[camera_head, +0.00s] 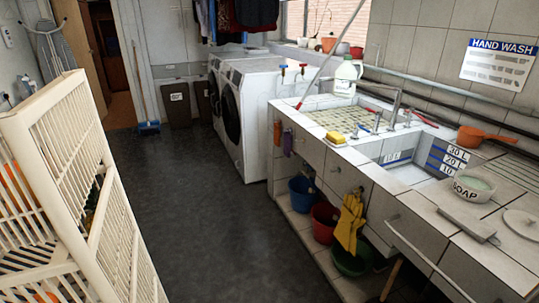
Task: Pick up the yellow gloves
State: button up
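The yellow gloves (349,222) hang on the tiled front of the sink counter (308,152), right of centre in the head view. They hang fingers down, near a small metal fitting at their top. Their lower ends are just above a green basin (352,264) on the low ledge. My gripper is not in view, so its distance from the gloves and its state are not shown.
A red bucket (324,222) and blue bucket (302,193) stand on the ledge left of the gloves. A cream slatted rack (120,215) stands at left. White washing machines (257,95) are behind. The dark floor (215,220) between is clear.

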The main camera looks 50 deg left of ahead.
aim_at(345, 231)
jog(key=i+j+u, duration=0.1)
jog(key=u, duration=0.4)
jog(key=i+u, duration=0.25)
jog(key=u, duration=0.25)
jog(key=i+u, duration=0.2)
jog(key=u, duration=0.3)
